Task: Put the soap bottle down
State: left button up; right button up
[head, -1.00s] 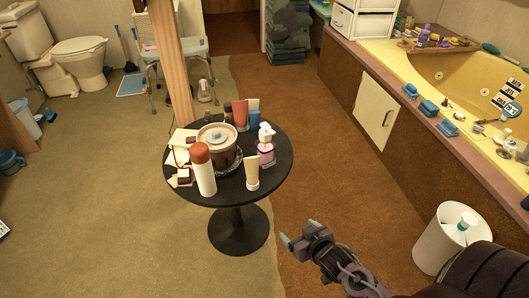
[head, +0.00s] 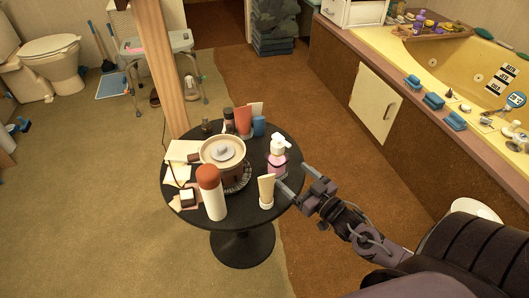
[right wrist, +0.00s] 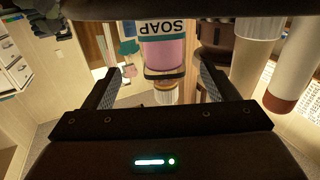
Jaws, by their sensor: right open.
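The soap bottle (head: 277,163), pink with a white pump top, stands upright on the right side of the round black table (head: 232,222). In the right wrist view the soap bottle (right wrist: 163,52) appears upside down with its SOAP label at the top. My right gripper (head: 294,180) is open at the table's right edge, its fingertips close to the bottle. In the right wrist view the bottle shows in the gap between the fingers of my right gripper (right wrist: 161,70), with space on both sides. My left gripper is not in view.
A cream tube (head: 266,191) stands just in front of the bottle. A wooden post (head: 164,70) rises behind; the tub (head: 470,75) is right.

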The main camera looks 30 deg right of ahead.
aim_at(284, 168)
jog(key=shift+w+a+r+b, duration=0.1)
jog(key=shift+w+a+b, duration=0.05)
jog(key=shift+w, duration=0.5)
jog(key=shift+w+a+b, duration=0.1)
jog(key=shift+w+b, duration=0.05)
jog(key=shift+w, duration=0.45)
jog(key=shift+w+a, duration=0.1)
jog(key=shift+w, duration=0.25)
jog(key=w, duration=0.1)
jog(key=w+a+b, duration=0.1)
jog(key=w, duration=0.1)
jog(key=shift+w, duration=0.85)
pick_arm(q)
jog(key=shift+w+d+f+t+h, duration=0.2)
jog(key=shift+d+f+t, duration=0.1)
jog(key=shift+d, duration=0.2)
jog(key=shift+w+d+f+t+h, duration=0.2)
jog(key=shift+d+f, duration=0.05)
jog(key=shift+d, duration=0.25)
pick_arm(e)
jog(key=shift+r, duration=0.1)
jog(key=c, duration=1.3)
jog(key=shift+r, duration=0.15)
